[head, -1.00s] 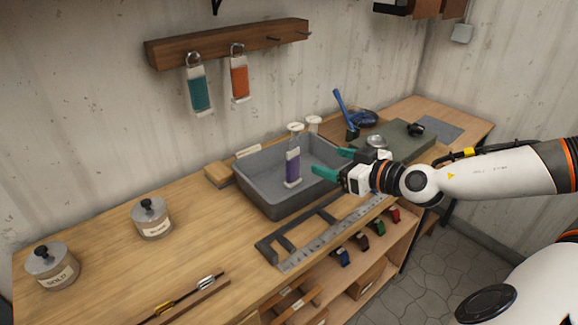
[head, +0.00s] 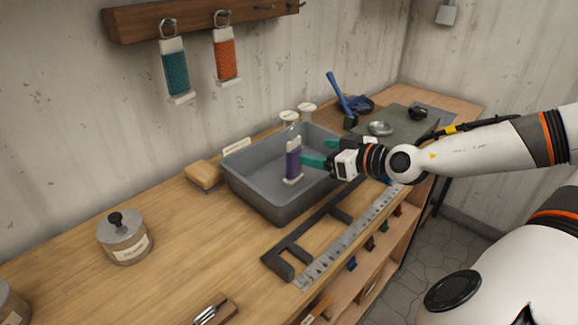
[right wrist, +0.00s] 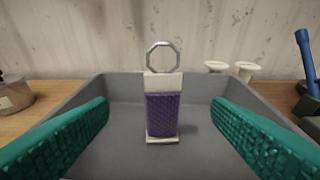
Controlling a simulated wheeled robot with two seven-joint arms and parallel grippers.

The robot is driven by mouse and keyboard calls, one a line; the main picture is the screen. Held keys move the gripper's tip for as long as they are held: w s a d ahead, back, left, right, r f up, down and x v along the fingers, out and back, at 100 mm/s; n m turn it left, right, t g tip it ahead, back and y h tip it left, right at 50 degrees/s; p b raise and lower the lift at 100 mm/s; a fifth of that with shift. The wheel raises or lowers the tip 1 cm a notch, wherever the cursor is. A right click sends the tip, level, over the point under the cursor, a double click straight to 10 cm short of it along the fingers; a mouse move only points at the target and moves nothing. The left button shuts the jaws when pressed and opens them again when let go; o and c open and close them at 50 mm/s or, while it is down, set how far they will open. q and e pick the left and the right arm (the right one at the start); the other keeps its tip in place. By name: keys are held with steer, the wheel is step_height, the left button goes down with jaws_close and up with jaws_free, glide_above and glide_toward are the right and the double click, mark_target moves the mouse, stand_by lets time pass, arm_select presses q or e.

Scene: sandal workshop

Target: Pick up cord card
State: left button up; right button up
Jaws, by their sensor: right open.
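A purple cord card (head: 293,160) with white ends and a metal ring on top stands upright in the grey tray (head: 262,196). In the right wrist view the purple card (right wrist: 162,112) is centred ahead, between the two teal fingers. My right gripper (head: 317,153) is open over the tray, its fingers pointing at the card from the right. The open right gripper (right wrist: 160,108) has clear gaps on both sides of the card and holds nothing. A teal cord card (head: 175,72) and an orange cord card (head: 225,55) hang from the wall rack. My left gripper is out of view.
The wooden rack (head: 130,25) is on the wall. A lidded jar (head: 124,240) and a tan block (head: 204,175) stand left of the tray. A metal ruler (head: 345,240) and dark frame lie in front. A blue-handled tool (head: 337,92) is behind right.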

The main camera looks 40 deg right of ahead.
mark_target(296, 147)
steer(key=shift+p+x, duration=1.15)
steer(key=shift+x, duration=2.05)
steer(key=shift+w+f, duration=0.4)
steer(key=shift+w, duration=0.15)
steer(key=shift+w+f, duration=0.4)
steer(key=shift+w, duration=0.25)
steer(key=shift+w+d+r+p, duration=0.15)
steer(key=shift+w+r+p, duration=0.05)
steer(key=shift+p, duration=0.3)
steer(key=shift+w+d+p, duration=0.1)
steer(key=shift+w+p, duration=0.1)
steer(key=shift+p, duration=0.1)
steer(key=shift+w+f+p, duration=0.2)
steer(key=shift+w+p, duration=0.2)
steer(key=shift+w+a+f, duration=0.25)
steer(key=shift+w, duration=0.05)
